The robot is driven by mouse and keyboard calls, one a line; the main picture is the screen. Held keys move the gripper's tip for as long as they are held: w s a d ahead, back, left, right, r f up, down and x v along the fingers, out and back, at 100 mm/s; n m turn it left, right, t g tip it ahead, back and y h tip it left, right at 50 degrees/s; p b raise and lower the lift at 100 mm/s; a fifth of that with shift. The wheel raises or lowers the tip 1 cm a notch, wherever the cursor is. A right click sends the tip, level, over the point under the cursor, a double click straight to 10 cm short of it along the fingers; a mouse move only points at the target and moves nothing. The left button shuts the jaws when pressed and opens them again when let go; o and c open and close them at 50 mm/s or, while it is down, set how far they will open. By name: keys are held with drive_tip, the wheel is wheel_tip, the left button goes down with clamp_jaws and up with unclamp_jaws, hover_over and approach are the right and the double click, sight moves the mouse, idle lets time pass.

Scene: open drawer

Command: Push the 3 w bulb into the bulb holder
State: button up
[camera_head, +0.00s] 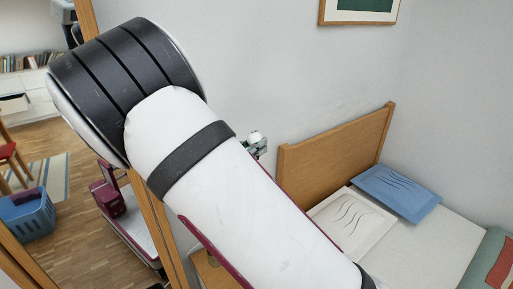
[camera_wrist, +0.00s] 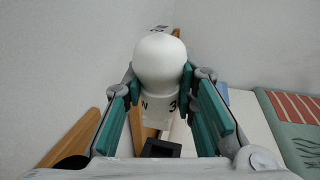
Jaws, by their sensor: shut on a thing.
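The 3 W bulb (camera_wrist: 160,62) has a round white globe above a white neck with dark characters, including a "3". My gripper (camera_wrist: 160,88) has teal-padded fingers, shut on the bulb from both sides. The bulb is roughly upright in the wrist view. A black, squarish piece (camera_wrist: 160,148) shows just below its neck; I cannot tell whether this is the bulb holder or whether they touch. In the head view, the bulb (camera_head: 254,136) shows small beside the wall, above part of my gripper (camera_head: 260,149). My arm hides most of the area below.
A bed with a wooden headboard (camera_head: 335,145), a white pillow (camera_head: 345,222) and a blue pillow (camera_head: 395,190) stands to the right. A wooden piece of furniture (camera_head: 213,270) is partly hidden below my arm. A wood-framed mirror or opening is at the left. The wall is close behind.

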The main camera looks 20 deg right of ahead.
drive_tip(key=shift+a+f+b, duration=0.1)
drive_tip(key=shift+f+b, duration=0.6)
drive_tip(key=shift+f, duration=2.2)
drive_tip(key=shift+f, duration=1.25)
idle(0.5)
drive_tip(key=o, duration=1.2)
drive_tip(key=shift+c, duration=0.2)
drive_tip(key=v, duration=1.2)
